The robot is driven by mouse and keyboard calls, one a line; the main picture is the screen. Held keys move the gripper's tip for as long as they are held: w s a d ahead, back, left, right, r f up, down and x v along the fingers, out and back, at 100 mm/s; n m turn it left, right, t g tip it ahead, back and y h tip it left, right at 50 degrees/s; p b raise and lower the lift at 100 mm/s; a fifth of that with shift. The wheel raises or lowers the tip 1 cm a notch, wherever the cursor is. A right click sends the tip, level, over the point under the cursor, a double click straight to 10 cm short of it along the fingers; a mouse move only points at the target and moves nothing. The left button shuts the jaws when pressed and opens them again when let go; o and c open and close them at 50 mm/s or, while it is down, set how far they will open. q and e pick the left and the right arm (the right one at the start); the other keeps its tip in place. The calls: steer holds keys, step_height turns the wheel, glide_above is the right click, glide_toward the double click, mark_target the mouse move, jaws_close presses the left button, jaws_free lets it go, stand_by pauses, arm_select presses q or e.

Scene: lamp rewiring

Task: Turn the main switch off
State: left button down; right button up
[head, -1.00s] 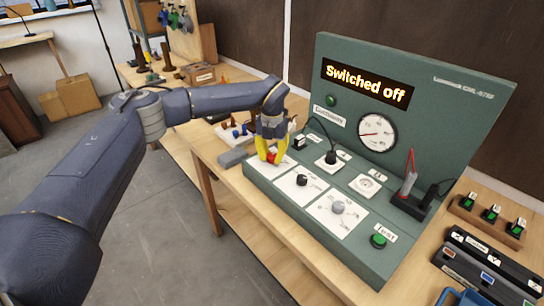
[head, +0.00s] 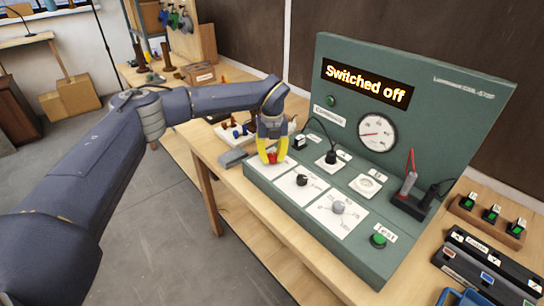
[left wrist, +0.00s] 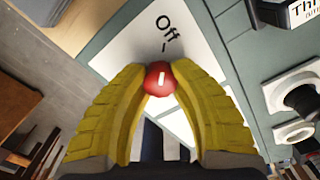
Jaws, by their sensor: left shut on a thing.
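The main switch is a red knob (left wrist: 158,78) with a white pointer mark, on a white plate (left wrist: 120,45) of the green test panel. In the left wrist view its mark points toward the word "Off". My left gripper (head: 271,158) has yellow fingers, and they are shut on the red knob, one on each side. In the left wrist view the yellow fingers (left wrist: 160,90) touch the knob. The panel display (head: 366,84) reads "Switched off". My right gripper is not in view.
The green panel (head: 320,262) also carries a black knob (head: 301,180), a grey knob (head: 338,207), a dial gauge (head: 377,132) and a green Test button (head: 379,240). A black case (head: 488,268) and a wooden block with green-topped parts (head: 487,217) lie at the right.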

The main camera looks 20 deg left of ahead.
mark_target(272, 155)
arm_select(q)
steer(key=shift+w, duration=0.1)
steer(key=c, duration=1)
jaws_free()
step_height(272, 155, up, 12)
